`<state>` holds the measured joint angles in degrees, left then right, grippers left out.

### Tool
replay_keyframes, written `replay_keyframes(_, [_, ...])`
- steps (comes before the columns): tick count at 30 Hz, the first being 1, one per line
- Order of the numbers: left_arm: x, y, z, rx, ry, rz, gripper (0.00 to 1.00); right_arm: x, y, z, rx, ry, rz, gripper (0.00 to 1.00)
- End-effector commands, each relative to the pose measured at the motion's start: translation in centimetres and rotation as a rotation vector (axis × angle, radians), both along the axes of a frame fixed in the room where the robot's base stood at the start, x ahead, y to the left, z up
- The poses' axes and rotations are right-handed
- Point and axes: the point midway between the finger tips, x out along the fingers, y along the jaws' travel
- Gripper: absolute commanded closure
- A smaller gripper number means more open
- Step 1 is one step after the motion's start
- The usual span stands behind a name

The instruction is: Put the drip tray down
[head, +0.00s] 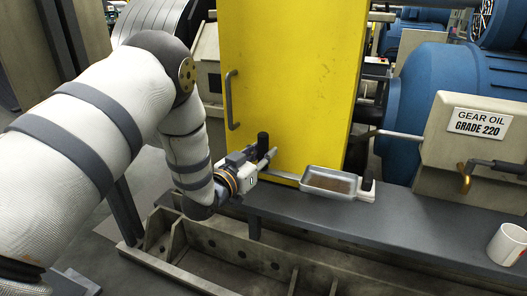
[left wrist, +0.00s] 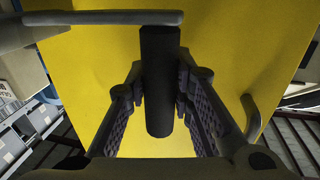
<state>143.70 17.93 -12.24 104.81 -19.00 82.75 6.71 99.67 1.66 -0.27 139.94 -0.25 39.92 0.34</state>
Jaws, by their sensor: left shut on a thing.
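The drip tray (head: 318,185) is a shallow metal pan with brown contents, in the head view at the bench's back edge, before the yellow panel. It looks level; whether it touches the bench I cannot tell. A thin metal bar runs from its left side to an upright black grip (head: 263,139). My left gripper (head: 264,157) is shut around this grip, left of the pan. In the left wrist view, the black grip (left wrist: 160,95) stands between the two fingers (left wrist: 163,100), with the grey bar (left wrist: 90,31) at its end. My right gripper is not in view.
A black knob (head: 367,179) on a pale block (head: 366,195) stands at the pan's right. The dark bench (head: 400,222) is clear between there and a white mug (head: 507,245). The yellow panel (head: 290,80) with a handle (head: 231,100) rises behind.

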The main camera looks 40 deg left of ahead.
Motion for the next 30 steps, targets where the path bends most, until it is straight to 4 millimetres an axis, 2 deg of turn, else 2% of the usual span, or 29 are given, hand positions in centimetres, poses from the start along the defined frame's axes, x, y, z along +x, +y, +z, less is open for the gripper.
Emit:
replay_keyframes(9, [0.0,0.0,-4.4,-0.002,0.002,0.000,1.00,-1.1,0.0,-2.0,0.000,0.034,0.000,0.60])
replay_keyframes(16, [0.0,0.0,-6.8,-0.002,-0.001,0.000,1.00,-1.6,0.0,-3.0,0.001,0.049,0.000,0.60])
replay_keyframes(22, [0.0,0.0,-7.8,-0.002,-0.003,0.000,1.00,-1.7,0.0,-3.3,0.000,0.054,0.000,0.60])
replay_keyframes(30, [0.0,0.0,-7.8,-0.002,-0.004,0.000,1.00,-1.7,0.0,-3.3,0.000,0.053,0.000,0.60])
